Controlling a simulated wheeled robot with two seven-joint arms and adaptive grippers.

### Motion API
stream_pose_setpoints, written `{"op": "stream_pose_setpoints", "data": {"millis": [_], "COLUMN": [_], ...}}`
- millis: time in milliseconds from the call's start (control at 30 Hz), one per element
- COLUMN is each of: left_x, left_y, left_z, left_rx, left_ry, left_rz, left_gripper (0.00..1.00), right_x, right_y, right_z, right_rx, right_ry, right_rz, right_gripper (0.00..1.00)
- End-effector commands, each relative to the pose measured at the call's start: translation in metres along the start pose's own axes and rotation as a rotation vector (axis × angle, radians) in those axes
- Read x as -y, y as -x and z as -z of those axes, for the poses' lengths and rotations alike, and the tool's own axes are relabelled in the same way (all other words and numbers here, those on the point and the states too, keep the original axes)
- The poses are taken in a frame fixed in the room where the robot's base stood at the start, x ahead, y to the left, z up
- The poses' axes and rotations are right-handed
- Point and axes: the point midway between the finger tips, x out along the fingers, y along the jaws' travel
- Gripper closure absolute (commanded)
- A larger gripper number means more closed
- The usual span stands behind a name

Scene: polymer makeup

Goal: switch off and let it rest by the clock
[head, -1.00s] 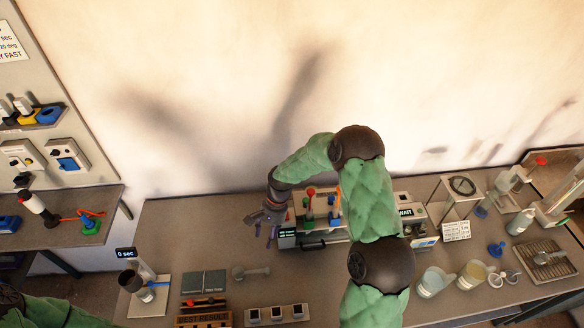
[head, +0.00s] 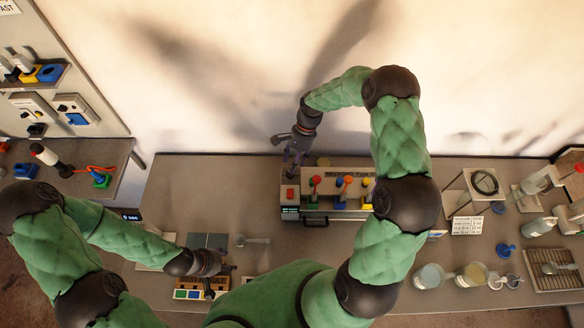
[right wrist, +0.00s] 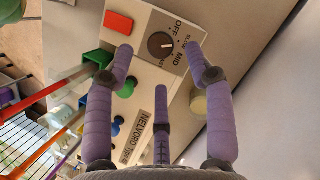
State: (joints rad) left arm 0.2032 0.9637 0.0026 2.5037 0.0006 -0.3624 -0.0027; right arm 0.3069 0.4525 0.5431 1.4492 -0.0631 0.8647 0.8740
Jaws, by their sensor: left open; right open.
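The stirring device (head: 345,211) stands at the back of the bench with several coloured-topped sticks in it. In the right wrist view its dial (right wrist: 161,45) is marked OFF, SLOW and MID; the knob's pale mark seems to face the MID side. A red button (right wrist: 118,22) sits beside the dial. My right gripper (head: 292,160) is open and empty over this end; its fingers (right wrist: 160,75) spread around the dial area, apart from the knob as far as I can tell. A small digital display (head: 131,215), likely the clock, is at far left. My left gripper (head: 224,269) is open.
Below the left gripper is a wooden box with coloured blocks (head: 188,294). Beakers (head: 430,276), a rack (head: 553,272) and a framed stand (head: 482,185) fill the right side. Bare bench lies in front of the device.

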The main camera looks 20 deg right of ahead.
Motion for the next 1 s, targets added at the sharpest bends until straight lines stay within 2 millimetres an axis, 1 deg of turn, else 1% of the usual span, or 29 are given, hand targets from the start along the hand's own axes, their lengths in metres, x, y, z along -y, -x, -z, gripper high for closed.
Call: {"op": "stream_pose_setpoints", "data": {"millis": [100,300,433,667,767,800,867,1000], "left_x": [-0.001,-0.002,-0.002,-0.002,-0.002,-0.002,-0.002,-0.002], "left_y": [0.004,0.006,0.006,0.006,0.006,0.006,0.006,0.006], "left_z": [0.000,0.000,0.000,0.000,0.000,0.000,0.000,0.000], "left_rx": [0.000,-0.001,-0.001,-0.001,-0.001,-0.001,-0.001,-0.001], "left_ry": [-0.001,-0.001,-0.001,-0.001,-0.001,-0.001,-0.001,-0.001], "left_rz": [0.000,0.000,0.000,0.000,0.000,0.000,0.000,0.000], "left_gripper": [0.46,0.46,0.46,0.46,0.46,0.46,0.46,0.46], "right_x": [-0.001,0.000,0.000,0.000,0.000,0.000,0.000,0.000], "right_y": [-0.019,-0.037,-0.041,-0.042,-0.042,-0.042,-0.042,-0.042], "right_z": [-0.001,0.000,0.000,0.000,0.000,0.000,0.000,0.000], "right_rx": [0.002,0.000,0.000,0.000,0.000,0.000,0.000,0.000], "right_ry": [-0.001,-0.001,-0.001,0.000,0.000,0.000,0.000,0.000], "right_rz": [-0.002,0.000,0.001,0.001,0.001,0.001,0.001,0.001], "right_gripper": [0.46,0.46,0.46,0.46,0.71,0.82,0.99,1.00]}}
